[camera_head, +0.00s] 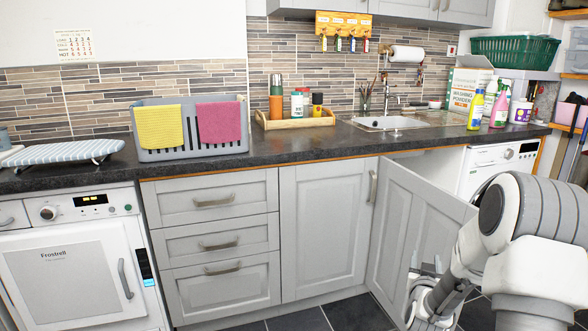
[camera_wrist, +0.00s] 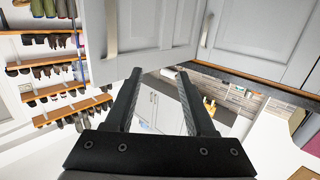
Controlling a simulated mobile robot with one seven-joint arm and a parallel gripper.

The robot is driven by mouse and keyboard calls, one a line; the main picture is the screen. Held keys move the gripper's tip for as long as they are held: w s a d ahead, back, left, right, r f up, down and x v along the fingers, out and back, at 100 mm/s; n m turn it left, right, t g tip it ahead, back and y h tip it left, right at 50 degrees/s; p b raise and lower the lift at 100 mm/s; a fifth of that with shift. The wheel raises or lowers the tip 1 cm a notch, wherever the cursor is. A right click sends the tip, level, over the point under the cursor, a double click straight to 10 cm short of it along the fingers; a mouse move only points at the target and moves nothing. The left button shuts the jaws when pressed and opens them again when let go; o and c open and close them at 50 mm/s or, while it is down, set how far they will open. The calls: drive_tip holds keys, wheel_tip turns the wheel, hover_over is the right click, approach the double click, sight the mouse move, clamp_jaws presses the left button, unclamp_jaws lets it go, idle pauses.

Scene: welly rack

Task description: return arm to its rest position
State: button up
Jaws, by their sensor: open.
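My gripper (camera_wrist: 159,72) is open and empty in the wrist view, its two dark fingers spread with nothing between them. My pale arm reaches down at the right of the head view, in front of an open grey cupboard door (camera_head: 408,213); the fingers are hard to make out there. In the wrist view grey cupboard fronts (camera_wrist: 150,30) fill the top, beyond the fingertips. I cannot tell how close the fingertips are to the door.
The dark worktop (camera_head: 270,160) holds a grey rack (camera_head: 190,151) with two cloths, a wooden tray (camera_head: 295,122), a sink and bottles. A washing machine (camera_head: 490,165) stands behind the open door. Shelves of boots (camera_wrist: 50,92) show at left in the wrist view.

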drive_tip(key=s+a+r+n+g+y, duration=0.3)
drive_tip(key=s+a+r+g+y, duration=0.15)
drive_tip(key=s+a+r, duration=0.6)
drive_tip(key=s+a+r+n+g+y, duration=0.1)
drive_tip(key=s+a+r+g, duration=0.3)
drive_tip(key=s, duration=0.8)
drive_tip(key=s+a+f+n+g+y, duration=0.1)
drive_tip(key=s+a, duration=0.4)
drive_tip(key=s, duration=0.7)
wheel_tip(320, 180, up, 27)
drive_tip(key=s+p, duration=0.1)
drive_tip(key=p, duration=2.6)
drive_tip(key=shift+s+a, duration=0.15)
drive_tip(key=shift+a, duration=0.05)
drive_tip(key=shift+g, duration=0.25)
drive_tip(key=shift+c, duration=0.4)
